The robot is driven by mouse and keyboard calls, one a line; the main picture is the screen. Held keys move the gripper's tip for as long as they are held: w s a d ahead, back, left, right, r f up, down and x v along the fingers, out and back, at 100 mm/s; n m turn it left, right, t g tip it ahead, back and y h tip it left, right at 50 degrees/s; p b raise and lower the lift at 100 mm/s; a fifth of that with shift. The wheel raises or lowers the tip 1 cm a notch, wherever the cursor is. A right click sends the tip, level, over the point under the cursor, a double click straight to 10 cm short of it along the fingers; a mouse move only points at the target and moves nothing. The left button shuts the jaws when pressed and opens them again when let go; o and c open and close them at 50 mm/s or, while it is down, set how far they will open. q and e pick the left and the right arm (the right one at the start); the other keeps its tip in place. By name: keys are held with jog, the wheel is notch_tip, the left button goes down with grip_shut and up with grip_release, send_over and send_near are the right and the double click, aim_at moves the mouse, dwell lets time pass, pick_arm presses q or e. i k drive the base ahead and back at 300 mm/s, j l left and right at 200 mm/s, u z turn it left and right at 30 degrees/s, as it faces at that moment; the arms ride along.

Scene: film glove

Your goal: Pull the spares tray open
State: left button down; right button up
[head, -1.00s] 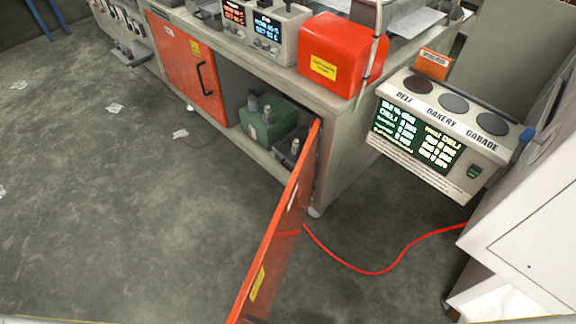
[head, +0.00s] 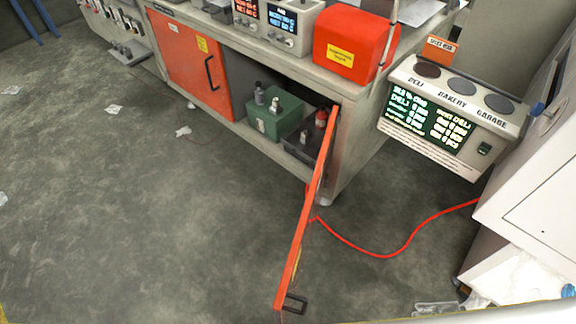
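A dark grey tray (head: 298,152) sits low inside the open right compartment of the bench cabinet, and I take it to be the spares tray. It holds small bottles, one with a red top (head: 321,118). The open orange door (head: 305,222), seen nearly edge-on, hides part of its right side. A green box (head: 272,120) with bottles on it stands left of the tray. Neither of my grippers is in view.
The open door juts into the floor space, its black handle (head: 292,304) at the near end. A closed orange door (head: 190,75) is at left. A red cable (head: 385,256) crosses the floor right of the door. The floor (head: 130,220) at left is mostly clear.

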aim_at(311, 151)
jog(key=j+z, duration=0.2)
jog(key=j, duration=0.65)
jog(key=j+z, duration=0.15)
jog(key=j, duration=0.7)
jog(key=i+j+z, duration=0.45)
jog(key=i+j, duration=0.45)
jog(key=j, duration=0.1)
